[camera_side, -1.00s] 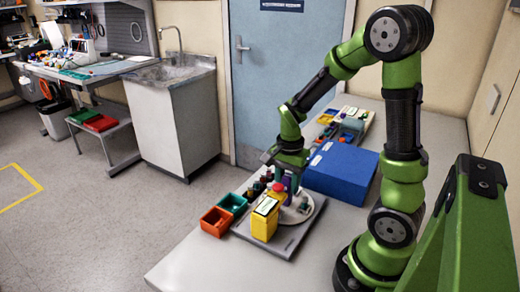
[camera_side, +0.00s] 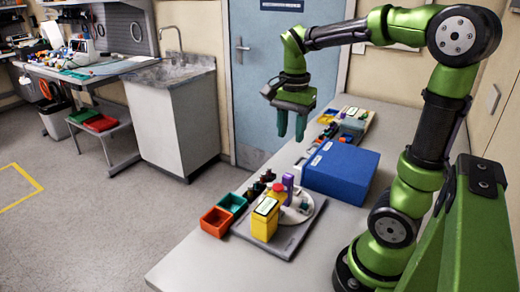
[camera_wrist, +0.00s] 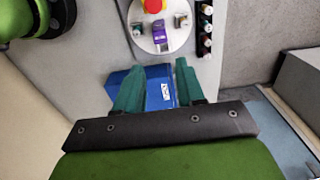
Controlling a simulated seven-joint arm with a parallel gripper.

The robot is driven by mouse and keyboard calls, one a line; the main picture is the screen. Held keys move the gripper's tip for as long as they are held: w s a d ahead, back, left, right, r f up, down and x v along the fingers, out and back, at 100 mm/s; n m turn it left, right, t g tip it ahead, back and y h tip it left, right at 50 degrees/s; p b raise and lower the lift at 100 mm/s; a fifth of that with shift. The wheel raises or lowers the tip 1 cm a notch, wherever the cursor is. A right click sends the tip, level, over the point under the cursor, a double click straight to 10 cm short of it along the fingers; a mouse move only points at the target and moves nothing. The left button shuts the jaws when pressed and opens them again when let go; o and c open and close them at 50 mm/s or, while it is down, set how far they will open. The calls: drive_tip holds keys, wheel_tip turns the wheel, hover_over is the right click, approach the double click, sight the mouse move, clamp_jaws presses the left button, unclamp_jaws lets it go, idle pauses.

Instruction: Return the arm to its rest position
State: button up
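My gripper (camera_side: 291,126) hangs above the back part of the table, in front of the blue door, fingers pointing down. Its two teal fingers are apart with nothing between them. In the wrist view my gripper (camera_wrist: 159,72) also shows open, with the blue box far below between the fingers. The pump assembly stands on the table: a yellow box (camera_side: 264,222) with a red knob (camera_side: 276,193), a purple piece (camera_side: 288,182) and a round white plate (camera_side: 312,208) on a grey base (camera_side: 282,247). The gripper touches none of these.
A large blue box (camera_side: 341,172) stands behind the assembly. An orange bin (camera_side: 215,222) and a teal bin (camera_side: 232,203) sit at its left. Trays of small parts (camera_side: 350,121) lie at the back. The table's front area (camera_side: 200,268) is clear.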

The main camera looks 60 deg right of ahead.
drive_tip(key=s+a+n+t+y, duration=0.1)
drive_tip(key=s+a+n+t, duration=0.1)
drive_tip(key=a+n, duration=0.5)
drive_tip(key=s+a+n+t+y, duration=0.1)
drive_tip(key=s+a+n+t, duration=0.1)
drive_tip(key=a+n+t, duration=0.3)
drive_tip(key=a+r+n, duration=0.1)
drive_tip(key=a+n, duration=0.1)
drive_tip(key=a, duration=0.1)
